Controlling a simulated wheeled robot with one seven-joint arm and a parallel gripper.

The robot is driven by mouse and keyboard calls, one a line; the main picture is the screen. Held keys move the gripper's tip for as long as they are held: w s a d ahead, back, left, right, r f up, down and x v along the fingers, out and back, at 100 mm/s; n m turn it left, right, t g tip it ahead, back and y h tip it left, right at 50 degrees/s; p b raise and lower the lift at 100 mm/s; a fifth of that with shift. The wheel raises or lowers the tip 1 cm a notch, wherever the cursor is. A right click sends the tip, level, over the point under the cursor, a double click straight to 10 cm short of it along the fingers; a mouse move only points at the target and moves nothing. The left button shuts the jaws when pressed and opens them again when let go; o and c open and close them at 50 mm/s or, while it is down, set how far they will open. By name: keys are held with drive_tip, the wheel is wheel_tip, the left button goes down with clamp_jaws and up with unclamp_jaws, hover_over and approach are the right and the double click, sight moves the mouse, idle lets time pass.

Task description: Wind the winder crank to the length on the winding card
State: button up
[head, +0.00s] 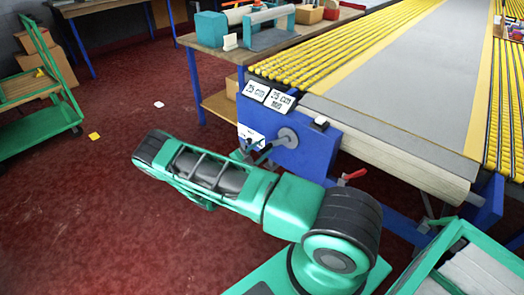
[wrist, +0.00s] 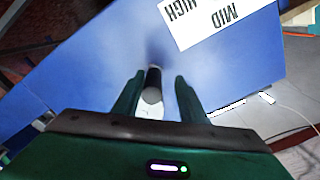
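The winder crank (head: 287,138) has a grey round hub on the blue end panel of the long table. Its arm reaches down and left to a dark handle near the panel's lower edge. Two white cards (head: 256,91) and (head: 280,101) above it bear a length in cm; their first digits are hard to read. In the wrist view, the dark crank handle (wrist: 152,85) points toward the camera between the fingers of my gripper (wrist: 159,76). A gap shows on the right finger's side; the left finger is close to it.
A red-handled lever (head: 353,175) sits under the roller. A wooden bench (head: 215,55) stands behind, a green cart (head: 35,90) far left, and a green crate (head: 455,235) lower right. Red floor at left is mostly clear.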

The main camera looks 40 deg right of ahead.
drive_tip(key=shift+a+f, duration=0.15)
drive_tip(key=shift+f, duration=0.1)
drive_tip(key=shift+a, duration=0.2)
drive_tip(key=v, duration=1)
drive_tip(key=shift+s, duration=0.15)
drive_tip(key=shift+a, duration=0.1)
